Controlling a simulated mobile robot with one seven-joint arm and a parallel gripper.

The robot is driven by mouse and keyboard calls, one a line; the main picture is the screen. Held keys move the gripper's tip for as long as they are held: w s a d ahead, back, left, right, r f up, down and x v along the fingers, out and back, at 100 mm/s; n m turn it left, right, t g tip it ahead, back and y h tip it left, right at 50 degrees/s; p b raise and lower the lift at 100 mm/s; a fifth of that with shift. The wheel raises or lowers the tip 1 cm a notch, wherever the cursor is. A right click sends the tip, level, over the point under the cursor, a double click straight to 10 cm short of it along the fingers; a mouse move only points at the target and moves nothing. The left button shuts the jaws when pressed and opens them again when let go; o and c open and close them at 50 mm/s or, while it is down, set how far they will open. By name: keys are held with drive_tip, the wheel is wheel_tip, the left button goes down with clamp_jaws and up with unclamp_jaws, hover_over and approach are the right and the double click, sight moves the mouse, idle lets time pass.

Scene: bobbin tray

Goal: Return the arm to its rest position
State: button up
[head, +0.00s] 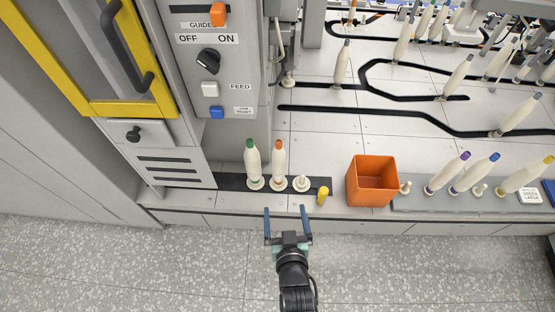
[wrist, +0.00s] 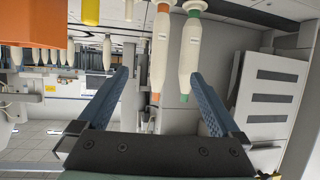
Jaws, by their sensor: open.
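My gripper (head: 287,212) shows at the bottom middle of the head view, in front of the ledge. Its two blue fingers are spread with nothing between them. In the wrist view my gripper (wrist: 165,95) is also open and empty. Beyond it a green-tipped bobbin (head: 251,160) and an orange-tipped bobbin (head: 278,160) stand upright on a dark strip. The wrist view shows the green-tipped bobbin (wrist: 190,55) and the orange-tipped bobbin (wrist: 160,50) upside down, apart from the fingers.
An empty white peg (head: 301,183) and a yellow peg (head: 323,195) stand right of the bobbins. An orange bin (head: 372,182) is further right, before a grey tray (head: 420,204) with several bobbins. A control panel (head: 212,60) rises at the back left. The floor (head: 150,265) is clear.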

drive_tip(key=b+x, duration=0.9)
drive_tip(key=b, duration=0.2)
drive_tip(key=shift+b, duration=0.35)
drive_tip(key=shift+w+a, duration=0.1)
drive_tip(key=shift+w, duration=0.05)
idle(0.3)
